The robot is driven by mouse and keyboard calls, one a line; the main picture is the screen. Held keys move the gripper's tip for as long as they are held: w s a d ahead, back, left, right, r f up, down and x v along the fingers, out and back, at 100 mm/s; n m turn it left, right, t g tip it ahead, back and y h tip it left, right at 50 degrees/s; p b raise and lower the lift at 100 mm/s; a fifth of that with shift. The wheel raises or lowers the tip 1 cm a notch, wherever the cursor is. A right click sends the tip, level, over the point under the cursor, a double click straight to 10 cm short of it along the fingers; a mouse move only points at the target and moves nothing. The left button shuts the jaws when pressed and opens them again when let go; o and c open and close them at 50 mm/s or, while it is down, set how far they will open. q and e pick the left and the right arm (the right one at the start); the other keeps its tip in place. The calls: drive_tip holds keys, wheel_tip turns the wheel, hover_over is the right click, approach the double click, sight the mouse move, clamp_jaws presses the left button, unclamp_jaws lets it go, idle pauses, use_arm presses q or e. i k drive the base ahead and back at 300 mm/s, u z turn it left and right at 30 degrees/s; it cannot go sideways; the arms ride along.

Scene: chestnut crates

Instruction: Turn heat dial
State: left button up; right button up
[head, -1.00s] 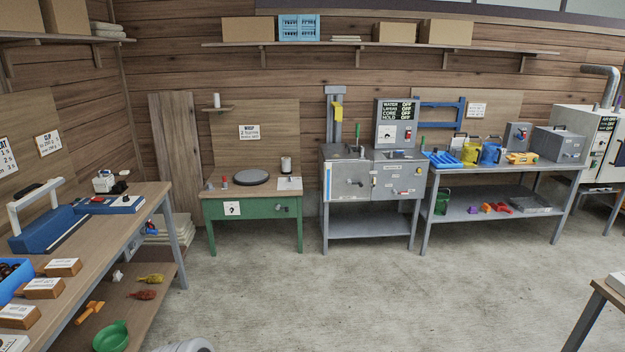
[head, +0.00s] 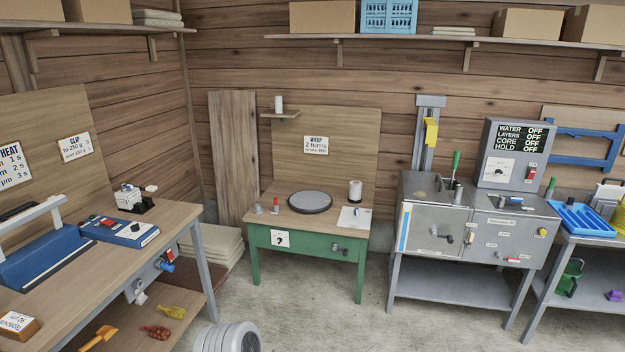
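A blue control box (head: 119,231) sits on the wooden bench at the left, beside a blue press with a white handle (head: 40,238). The box has a red part and a small dark-and-white dial (head: 136,227) on top. A wall sign headed HEAT (head: 11,165) hangs above the press. Which dial is the heat dial is not labelled legibly; another dial on a white plate (head: 499,171) is on the grey panel at the right. The dial settings are too small to read. Neither gripper is in view.
A green table (head: 302,240) with a dark round turntable stands at the back. A grey metal machine (head: 430,240) stands right of it. A grey ribbed round object (head: 228,338) is on the floor by the left bench. Concrete floor (head: 330,325) is clear in front of the green table.

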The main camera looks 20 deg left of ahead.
sight(135, 228)
drive_tip(key=u, duration=0.3)
drive_tip(key=i, duration=1.95)
drive_tip(key=u, duration=1.65)
drive_tip(key=i, duration=1)
drive_tip(key=u, duration=1.15)
